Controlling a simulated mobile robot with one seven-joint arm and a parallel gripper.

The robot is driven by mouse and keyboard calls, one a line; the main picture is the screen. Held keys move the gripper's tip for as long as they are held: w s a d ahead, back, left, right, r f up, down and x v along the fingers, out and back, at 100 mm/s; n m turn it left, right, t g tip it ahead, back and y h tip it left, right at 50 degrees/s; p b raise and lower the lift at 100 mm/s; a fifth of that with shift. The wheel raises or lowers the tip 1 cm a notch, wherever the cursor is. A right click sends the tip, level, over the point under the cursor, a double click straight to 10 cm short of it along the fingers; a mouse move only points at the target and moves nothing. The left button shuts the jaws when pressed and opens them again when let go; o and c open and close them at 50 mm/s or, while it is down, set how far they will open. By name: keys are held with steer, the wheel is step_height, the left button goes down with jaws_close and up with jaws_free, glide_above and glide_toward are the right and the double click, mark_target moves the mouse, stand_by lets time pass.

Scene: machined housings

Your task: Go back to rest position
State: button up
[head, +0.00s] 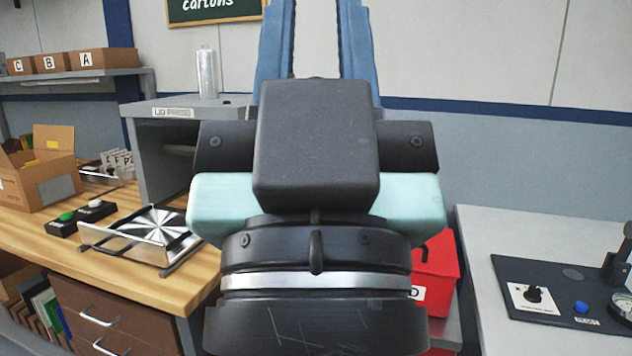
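My gripper (316,10) stands large and close in the middle of the head view, pointing up. Its two blue fingers rise from the dark body and run out of the top edge of the picture. A clear gap with bare wall behind it shows between them, and nothing is seen held there. The very tips may be cut off by the frame. The gripper hides much of the area behind it.
A wooden bench (170,284) at left bears an open carton (45,188), buttons (68,220) and a metal fixture (130,240). Behind is a grey cabinet (178,150) with a metal cylinder (207,75). At right are a red bin (436,268) and a grey table (500,225) with a black panel (560,275).

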step_height(320, 180, up, 18)
steer(key=p, duration=1.5)
steer(key=shift+f, duration=0.25)
